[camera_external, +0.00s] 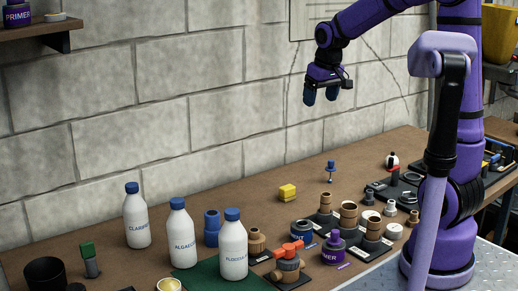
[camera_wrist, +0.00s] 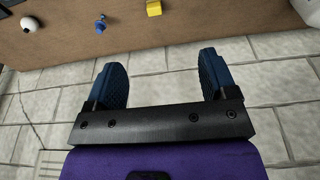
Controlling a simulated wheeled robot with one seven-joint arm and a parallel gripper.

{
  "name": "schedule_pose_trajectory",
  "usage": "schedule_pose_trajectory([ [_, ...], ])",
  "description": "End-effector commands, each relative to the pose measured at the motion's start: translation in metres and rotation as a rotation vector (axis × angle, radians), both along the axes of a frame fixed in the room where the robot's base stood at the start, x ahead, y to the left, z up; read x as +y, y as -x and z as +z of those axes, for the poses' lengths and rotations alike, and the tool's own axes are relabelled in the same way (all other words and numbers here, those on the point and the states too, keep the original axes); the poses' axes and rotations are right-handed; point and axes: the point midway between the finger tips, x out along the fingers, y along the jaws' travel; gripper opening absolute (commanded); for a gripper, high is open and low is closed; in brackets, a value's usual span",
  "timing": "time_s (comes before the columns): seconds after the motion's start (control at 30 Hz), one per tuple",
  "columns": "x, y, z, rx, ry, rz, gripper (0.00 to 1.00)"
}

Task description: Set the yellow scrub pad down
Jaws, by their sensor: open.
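The yellow scrub pad (camera_external: 287,191) rests on the brown bench top, left of a small blue-topped pin. It also shows at the top edge of the wrist view (camera_wrist: 154,8). My gripper (camera_external: 320,98) is raised high above the bench near the block wall, apart from the pad. In the wrist view my gripper (camera_wrist: 160,72) has its two blue padded fingers spread wide, with nothing between them.
White bottles (camera_external: 182,238) with blue caps stand at the front left. The bench (camera_external: 250,180) is clear behind and left of the pad. A shelf (camera_external: 40,30) is at upper left.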

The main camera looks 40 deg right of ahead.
Motion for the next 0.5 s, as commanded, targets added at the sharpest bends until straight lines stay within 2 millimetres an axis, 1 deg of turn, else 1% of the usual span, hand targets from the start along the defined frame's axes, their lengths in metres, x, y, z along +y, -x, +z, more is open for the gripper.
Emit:
schedule_pose_trajectory([
  [0.03, 0.002, 0.017, 0.013, -0.021, 0.000, 0.001, 0.78],
  [0.2, 0.009, 0.071, 0.040, -0.070, -0.001, 0.002, 0.78],
  [0.27, 0.011, 0.090, 0.047, -0.087, -0.001, 0.002, 0.78],
  [0.3, 0.012, 0.103, 0.051, -0.099, -0.001, 0.002, 0.78],
  [0.5, 0.018, 0.167, 0.063, -0.157, -0.002, 0.002, 0.78],
])
